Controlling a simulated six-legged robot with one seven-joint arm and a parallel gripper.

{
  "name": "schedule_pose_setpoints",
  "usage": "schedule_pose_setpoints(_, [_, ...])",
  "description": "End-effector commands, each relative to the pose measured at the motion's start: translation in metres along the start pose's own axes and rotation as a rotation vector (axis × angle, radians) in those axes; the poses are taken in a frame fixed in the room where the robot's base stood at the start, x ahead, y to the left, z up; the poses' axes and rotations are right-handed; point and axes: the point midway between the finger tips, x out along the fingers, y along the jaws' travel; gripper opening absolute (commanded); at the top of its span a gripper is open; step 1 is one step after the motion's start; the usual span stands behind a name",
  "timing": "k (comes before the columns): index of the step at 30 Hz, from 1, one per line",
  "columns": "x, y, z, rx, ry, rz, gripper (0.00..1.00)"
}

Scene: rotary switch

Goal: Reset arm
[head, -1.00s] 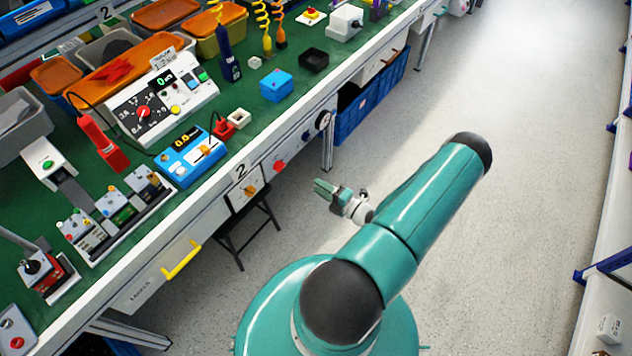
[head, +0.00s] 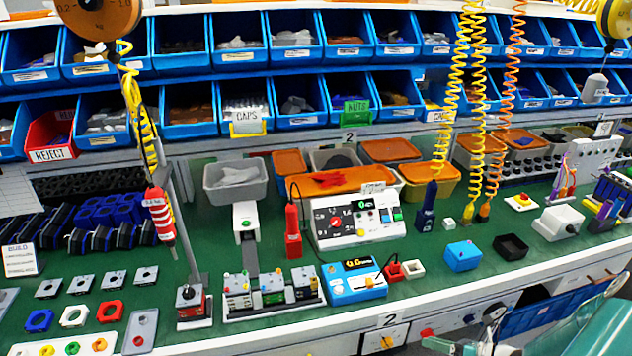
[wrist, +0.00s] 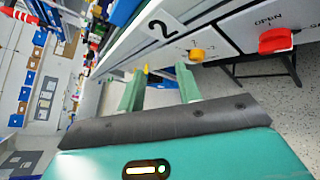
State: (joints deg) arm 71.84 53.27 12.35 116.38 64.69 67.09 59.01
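My gripper (wrist: 160,70) is open and empty in the wrist view, with its two green fingers apart. In the head view, my gripper (head: 432,340) shows at the bottom edge, right of the middle, in front of the bench. A rotary switch with an orange-yellow knob (wrist: 196,55) sits on the bench's front panel beside the label 2. The knob (head: 386,342) also shows at the bottom of the head view. A red knob (wrist: 278,40) near the word OPEN is at the upper right of the wrist view. The fingers appear apart from both knobs.
The green-topped bench (head: 440,275) carries a white dial panel (head: 360,240), a blue meter (head: 352,290) and several small boxes. Blue bins (head: 295,40) line the back. In the wrist view, a dark stool (wrist: 265,72) stands below the panel. Grey floor (wrist: 300,120) is clear at right.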

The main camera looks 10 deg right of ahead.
Motion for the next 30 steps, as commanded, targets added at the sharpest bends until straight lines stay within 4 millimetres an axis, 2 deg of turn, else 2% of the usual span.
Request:
schedule_pose_setpoints(1, [0.006, 0.015, 0.011, -0.091, 0.070, 0.012, 0.35])
schedule_pose_setpoints(6, [0.021, 0.064, 0.032, -0.396, 0.286, 0.068, 0.35])
schedule_pose_setpoints(15, [0.039, 0.152, 0.059, -0.949, 0.620, 0.200, 0.35])
schedule_pose_setpoints(22, [0.043, 0.218, 0.073, -1.381, 0.835, 0.323, 0.35])
schedule_pose_setpoints(30, [0.039, 0.292, 0.083, -1.893, 1.044, 0.470, 0.35])
